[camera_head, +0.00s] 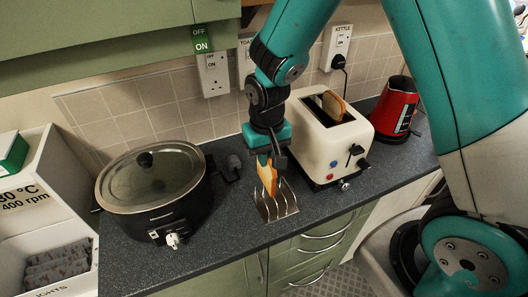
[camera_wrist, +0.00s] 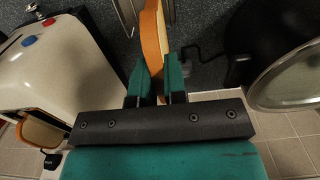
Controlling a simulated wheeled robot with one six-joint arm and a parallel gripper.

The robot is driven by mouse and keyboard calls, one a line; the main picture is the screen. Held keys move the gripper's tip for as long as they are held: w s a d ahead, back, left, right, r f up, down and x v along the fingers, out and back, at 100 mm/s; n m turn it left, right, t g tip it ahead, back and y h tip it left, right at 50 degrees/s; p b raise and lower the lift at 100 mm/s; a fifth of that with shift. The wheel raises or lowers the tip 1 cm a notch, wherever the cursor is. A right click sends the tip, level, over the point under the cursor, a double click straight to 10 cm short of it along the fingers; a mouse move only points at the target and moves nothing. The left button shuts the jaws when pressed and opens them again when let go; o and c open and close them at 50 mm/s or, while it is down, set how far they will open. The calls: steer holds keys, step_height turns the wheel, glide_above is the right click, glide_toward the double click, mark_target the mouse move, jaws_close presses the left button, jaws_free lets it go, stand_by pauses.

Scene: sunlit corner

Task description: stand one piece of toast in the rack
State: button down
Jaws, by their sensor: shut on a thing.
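My gripper (camera_head: 271,157) is shut on a piece of toast (camera_head: 266,175), which hangs upright, edge-on, below the fingers. The wrist view shows the toast (camera_wrist: 152,40) clamped between the two green fingers (camera_wrist: 158,85). The metal toast rack (camera_head: 278,207) stands on the counter directly under the gripper. The toast's lower end overlaps the rack's wires in the head view, and wires (camera_wrist: 125,15) show beside it in the wrist view. I cannot tell whether it rests on the rack's base. Another piece of toast (camera_head: 334,105) sits in the toaster slot.
The cream toaster (camera_head: 322,140) stands close on the right of the rack, with a red kettle (camera_head: 396,105) beyond it. A black slow cooker (camera_head: 156,190) with a glass lid is on the left. The dark counter (camera_head: 225,245) is clear in front of the rack's left side.

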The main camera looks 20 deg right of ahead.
mark_target(266, 175)
steer(key=shift+f+b, duration=2.65)
steer(key=shift+f, duration=1)
steer(key=c, duration=1.1)
jaws_free()
steer(key=shift+r, duration=0.1)
step_height(266, 175, up, 17)
steer(key=b, duration=0.2)
steer(key=shift+r+b, duration=0.15)
steer(key=shift+b, duration=0.2)
